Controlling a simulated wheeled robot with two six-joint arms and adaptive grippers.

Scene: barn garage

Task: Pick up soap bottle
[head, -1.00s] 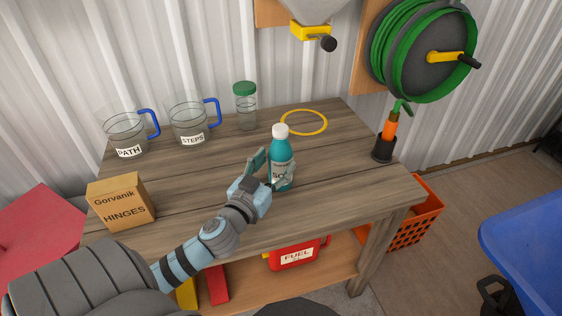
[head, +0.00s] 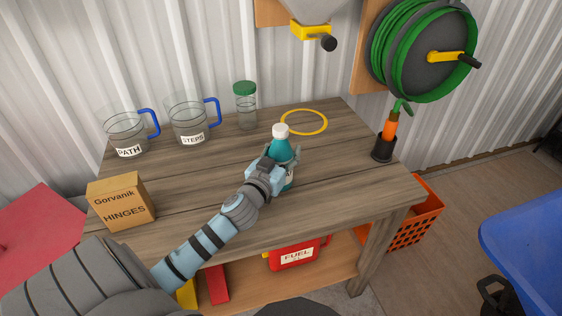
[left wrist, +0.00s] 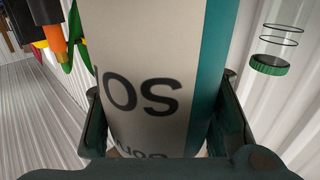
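The soap bottle (head: 281,150) is teal with a white cap and stands upright on the wooden workbench (head: 340,190). My left gripper (head: 278,174) is at the bottle's lower body, with its fingers on either side. In the left wrist view the bottle's pale label (left wrist: 150,90) fills the middle, with a finger close along each side. I cannot tell whether the fingers press on it. The gripper hides part of the bottle in the head view. My right gripper is not in view.
Two clear jugs (head: 125,132) (head: 190,120), a green-lidded jar (head: 245,108) and a yellow ring (head: 303,122) stand or lie behind. A hinges box (head: 121,202) is at left. An orange-and-black hose nozzle (head: 387,138) is at right. The bench's right front is clear.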

